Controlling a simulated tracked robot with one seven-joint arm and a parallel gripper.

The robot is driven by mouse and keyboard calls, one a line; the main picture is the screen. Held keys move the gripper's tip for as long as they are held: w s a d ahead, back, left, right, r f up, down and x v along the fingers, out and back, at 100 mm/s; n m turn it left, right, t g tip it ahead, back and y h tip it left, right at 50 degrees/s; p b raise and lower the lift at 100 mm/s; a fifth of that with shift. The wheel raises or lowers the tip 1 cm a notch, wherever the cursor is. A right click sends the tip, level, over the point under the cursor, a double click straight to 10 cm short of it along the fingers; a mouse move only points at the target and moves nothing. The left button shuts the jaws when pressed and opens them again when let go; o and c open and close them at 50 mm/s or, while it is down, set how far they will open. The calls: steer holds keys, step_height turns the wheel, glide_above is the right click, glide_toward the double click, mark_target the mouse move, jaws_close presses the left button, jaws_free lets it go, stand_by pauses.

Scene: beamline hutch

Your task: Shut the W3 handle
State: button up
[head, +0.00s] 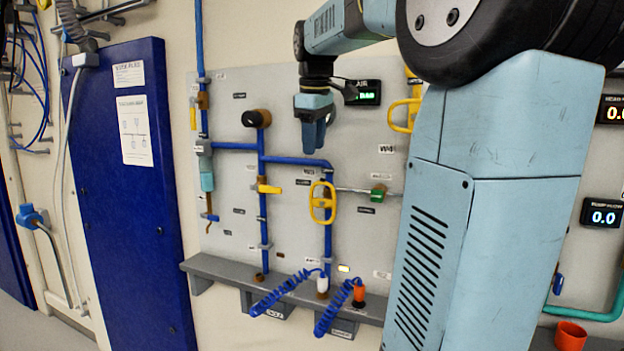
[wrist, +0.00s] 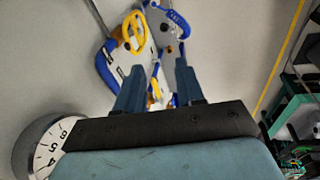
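The W3 label cannot be read surely, so I cannot tell which handle is W3. On the grey panel, a yellow oval handle (head: 322,202) sits on the right blue pipe, and a small yellow lever (head: 268,189) lies sideways on the middle pipe. A yellow lever (head: 193,116) hangs at the upper left, and another yellow handle (head: 402,115) is partly hidden by my arm. My gripper (head: 314,147) points down above the oval handle, apart from it. In the wrist view, my gripper (wrist: 160,75) has its fingers apart and empty; a yellow round handle (wrist: 135,32) shows beyond them.
A grey ledge (head: 228,274) runs below the panel, with coiled blue hoses (head: 284,294) on it. A green valve (head: 378,193) is on a thin pipe at right. A blue door (head: 140,220) stands at left. A dial (wrist: 38,148) shows in the wrist view.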

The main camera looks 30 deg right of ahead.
steer(key=w+d+r+n+g, duration=0.1)
steer(key=w+d+r+n, duration=0.15)
steer(key=w+d, duration=0.2)
glide_above(322, 203)
steer(key=shift+m, duration=0.35)
steer(key=f, duration=1.3)
steer(key=shift+w+a+f, duration=0.1)
steer(key=shift+w+a, duration=0.15)
